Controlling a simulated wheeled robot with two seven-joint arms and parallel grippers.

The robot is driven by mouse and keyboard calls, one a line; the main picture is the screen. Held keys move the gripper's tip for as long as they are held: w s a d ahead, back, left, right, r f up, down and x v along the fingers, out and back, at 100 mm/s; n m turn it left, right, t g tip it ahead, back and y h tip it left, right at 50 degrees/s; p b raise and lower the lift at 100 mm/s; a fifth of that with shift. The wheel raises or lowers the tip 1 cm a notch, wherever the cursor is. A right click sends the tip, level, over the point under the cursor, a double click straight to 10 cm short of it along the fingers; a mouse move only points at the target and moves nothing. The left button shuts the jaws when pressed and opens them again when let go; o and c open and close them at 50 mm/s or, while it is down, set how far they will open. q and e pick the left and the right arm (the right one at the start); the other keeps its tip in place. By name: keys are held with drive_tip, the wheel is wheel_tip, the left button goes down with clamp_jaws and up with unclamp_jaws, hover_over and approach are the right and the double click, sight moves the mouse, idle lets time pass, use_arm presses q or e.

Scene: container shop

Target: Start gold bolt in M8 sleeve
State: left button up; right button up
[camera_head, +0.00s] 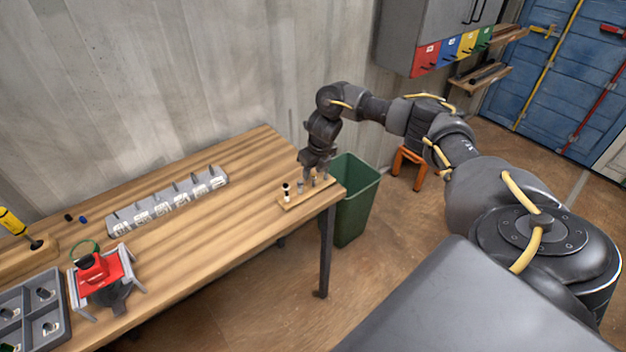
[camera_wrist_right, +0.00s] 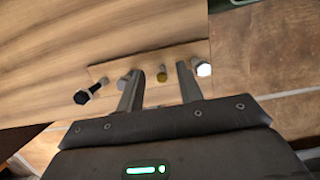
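The gold bolt (camera_wrist_right: 162,75) stands head up in a light wooden strip (camera_head: 289,204) at the right end of the bench. My right gripper (camera_wrist_right: 159,69) is open above the strip, its fingers on either side of the gold bolt with gaps showing. In the head view the right gripper (camera_head: 315,175) points down and I cannot pick out the gold bolt there. A long grey rack (camera_head: 168,201) with white labels lies along the bench; the labels are too small to read, so I cannot tell which sleeve is M8. My left gripper is not in view.
A black bolt (camera_wrist_right: 84,95), a grey bolt (camera_wrist_right: 126,77) and a silver bolt (camera_wrist_right: 203,69) flank the gold one. A red fixture (camera_head: 97,268) and a grey compartment tray (camera_head: 58,305) stand at left. A green bin (camera_head: 357,200) is beside the bench end.

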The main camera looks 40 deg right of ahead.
drive_tip(key=v, duration=1)
drive_tip(key=shift+r, duration=0.35)
drive_tip(key=shift+s, duration=0.2)
